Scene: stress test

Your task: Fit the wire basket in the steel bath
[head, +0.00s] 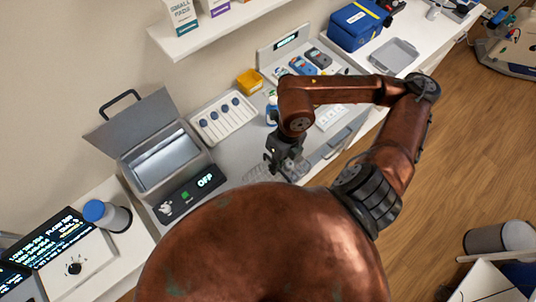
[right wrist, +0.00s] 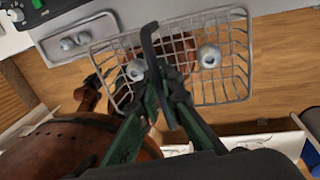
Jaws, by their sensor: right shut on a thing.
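The steel bath (head: 165,163) is at the left of the head view, with its lid (head: 125,117) raised and its basin open. Its front panel reads OFF. My right gripper (head: 287,158) is to the right of the bath, over the bench edge. In the right wrist view this gripper (right wrist: 165,88) is shut on the dark handle (right wrist: 152,50) of the wire basket (right wrist: 243,62). Two round metal parts show at the basket. In the head view the basket (head: 262,173) is partly hidden by my arm. My left gripper is out of view.
A white rack (head: 222,119) with several dark-topped vials stands right of the bath. A yellow bin (head: 250,81), a blue bag (head: 357,25) and a grey tray (head: 394,56) lie farther along. A blue-capped container (head: 107,215) stands left of the bath. A shelf (head: 215,30) overhangs the bench.

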